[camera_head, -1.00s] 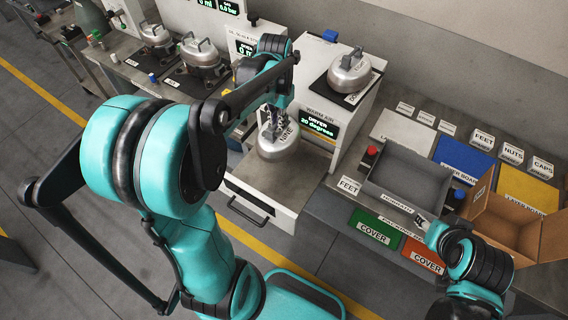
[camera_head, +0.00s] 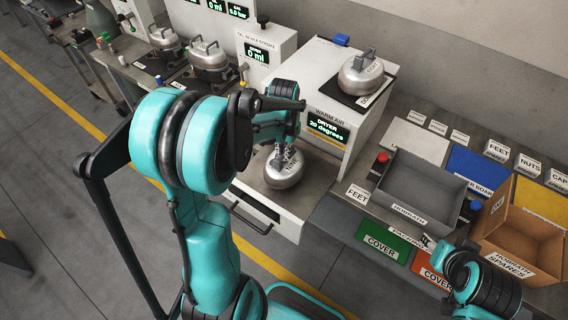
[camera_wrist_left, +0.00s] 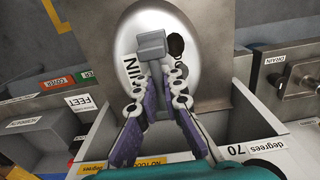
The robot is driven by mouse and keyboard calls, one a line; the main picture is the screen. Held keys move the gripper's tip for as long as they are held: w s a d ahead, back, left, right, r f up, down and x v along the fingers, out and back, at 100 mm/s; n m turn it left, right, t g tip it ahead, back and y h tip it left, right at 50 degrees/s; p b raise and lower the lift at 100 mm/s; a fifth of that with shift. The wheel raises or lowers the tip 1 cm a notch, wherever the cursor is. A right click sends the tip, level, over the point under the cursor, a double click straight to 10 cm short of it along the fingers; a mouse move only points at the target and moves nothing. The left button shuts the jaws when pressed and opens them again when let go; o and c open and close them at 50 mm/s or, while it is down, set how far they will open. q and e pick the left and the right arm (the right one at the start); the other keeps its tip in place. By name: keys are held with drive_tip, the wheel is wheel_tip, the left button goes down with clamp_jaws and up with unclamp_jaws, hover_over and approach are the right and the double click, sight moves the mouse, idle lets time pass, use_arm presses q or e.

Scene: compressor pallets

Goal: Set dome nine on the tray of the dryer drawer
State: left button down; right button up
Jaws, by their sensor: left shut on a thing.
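Dome nine (camera_head: 284,172) is a silvery round dome with a grey handle and a "NINE" label. It also shows in the left wrist view (camera_wrist_left: 139,62). My left gripper (camera_head: 287,150) is shut on its handle, seen close in the wrist view (camera_wrist_left: 155,75). The dryer drawer is pulled out, and its metal tray (camera_head: 303,198) lies directly under the dome. The dome looks upright and very close to the tray; I cannot tell whether it touches. The dryer (camera_head: 345,108) reads 20 degrees. My right gripper (camera_head: 428,243) is by the cover mats, its jaws unclear.
Another dome (camera_head: 361,74) stands on the dryer's top, and two more stand on the bench at the back left. A grey bin (camera_head: 420,187), a cardboard box (camera_head: 520,242) and green (camera_head: 383,238) and orange cover mats lie to the right.

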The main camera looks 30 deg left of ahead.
use_arm(q)
drive_tip(key=shift+f+b, duration=0.5)
drive_tip(key=shift+f, duration=1.45)
drive_tip(key=shift+s+r, duration=0.1)
drive_tip(key=c, duration=2)
unclamp_jaws()
drive_tip(key=shift+c, duration=0.2)
drive_tip(key=o, duration=0.4)
drive_tip(key=shift+c, duration=0.2)
